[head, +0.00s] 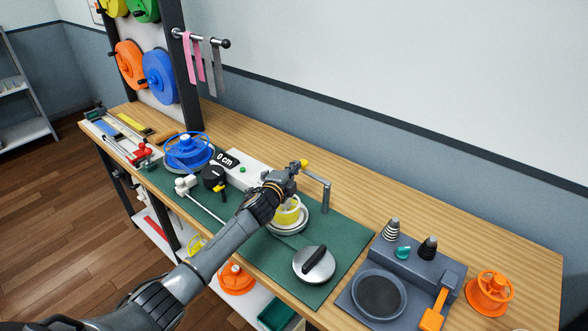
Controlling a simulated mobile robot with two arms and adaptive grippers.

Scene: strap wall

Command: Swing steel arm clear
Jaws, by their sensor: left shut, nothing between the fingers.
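The steel arm (327,196) is a thin grey bent bar. It has an upright post at the right of the green mat and a level part running left toward my gripper. A yellow knob (304,163) shows right at the fingertips; I cannot tell whether they touch it. My left gripper (292,171) is shut and empty, above a yellow spool (287,215) on a round silver base. My gripper and wrist hide part of the spool and the arm's near end. My right gripper is not in view.
The green mat (346,242) also carries a silver lid-like disc with a black handle (314,263), a blue reel (188,150) and a box reading "0 cm" (247,168). A grey tray unit (410,278) and orange spool (490,292) stand right. Bare wood lies behind the post.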

